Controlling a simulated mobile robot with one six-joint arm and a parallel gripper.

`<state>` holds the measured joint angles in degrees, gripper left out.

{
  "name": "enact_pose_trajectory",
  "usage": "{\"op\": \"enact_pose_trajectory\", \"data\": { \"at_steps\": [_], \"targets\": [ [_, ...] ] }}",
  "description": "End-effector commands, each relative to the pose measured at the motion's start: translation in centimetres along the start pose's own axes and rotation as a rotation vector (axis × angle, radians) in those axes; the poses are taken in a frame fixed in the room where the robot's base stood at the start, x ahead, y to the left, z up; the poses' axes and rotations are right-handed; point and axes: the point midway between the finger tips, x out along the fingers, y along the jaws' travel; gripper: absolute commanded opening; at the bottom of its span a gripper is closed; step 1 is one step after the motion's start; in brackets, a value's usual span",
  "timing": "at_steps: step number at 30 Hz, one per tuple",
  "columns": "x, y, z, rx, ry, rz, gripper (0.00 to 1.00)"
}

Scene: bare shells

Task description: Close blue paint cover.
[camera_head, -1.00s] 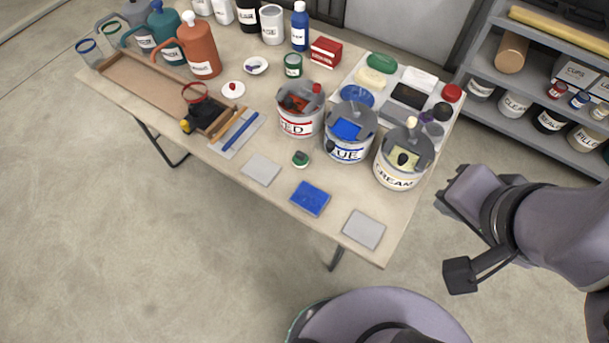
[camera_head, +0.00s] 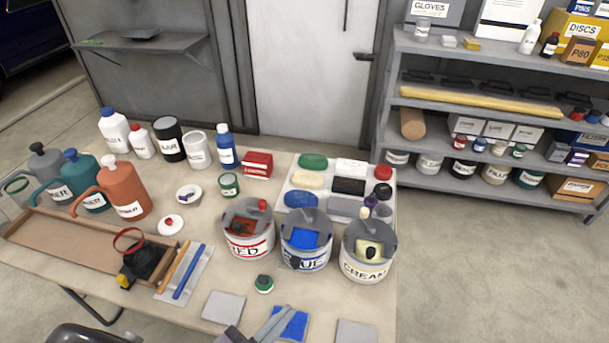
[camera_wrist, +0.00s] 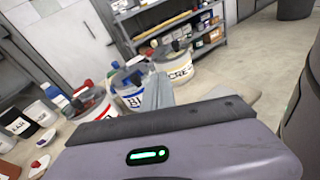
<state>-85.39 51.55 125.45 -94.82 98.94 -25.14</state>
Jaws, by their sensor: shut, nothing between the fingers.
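The blue paint can (camera_head: 305,262) stands upright between the red and cream cans. I cannot tell how the cover's flap stands. The can also shows in the wrist view (camera_wrist: 132,101), beyond my fingers. My gripper (camera_head: 284,313) is shut and empty, over the table's front part at the blue pad (camera_head: 292,325), apart from the blue can. In the wrist view my gripper (camera_wrist: 157,82) points toward the cans.
The red can (camera_head: 248,248) is left of the blue can and the cream can (camera_head: 366,268) is right, both close. A white tray (camera_head: 330,215) with sponges lies behind. Grey pads (camera_head: 224,306) lie near the front edge.

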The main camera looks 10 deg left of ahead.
Motion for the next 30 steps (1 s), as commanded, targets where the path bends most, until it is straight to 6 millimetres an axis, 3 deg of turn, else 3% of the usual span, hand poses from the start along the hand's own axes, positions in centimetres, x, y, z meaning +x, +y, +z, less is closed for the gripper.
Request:
{"op": "enact_pose_trajectory", "data": {
  "at_steps": [1, 3, 7, 21, 30],
  "targets": [
    [-1.6, 0.9, -1.7, -0.075, -0.036, 0.116, 0.00],
    [-3.1, 1.8, -3.3, -0.137, -0.069, 0.229, 0.00],
    [-3.5, 2.4, -4.3, -0.171, -0.089, 0.293, 0.00],
    [5.9, 5.1, -3.8, -0.166, -0.086, 0.284, 0.00],
    [9.2, 6.2, -3.5, -0.167, -0.085, 0.287, 0.00]
  ]
}}
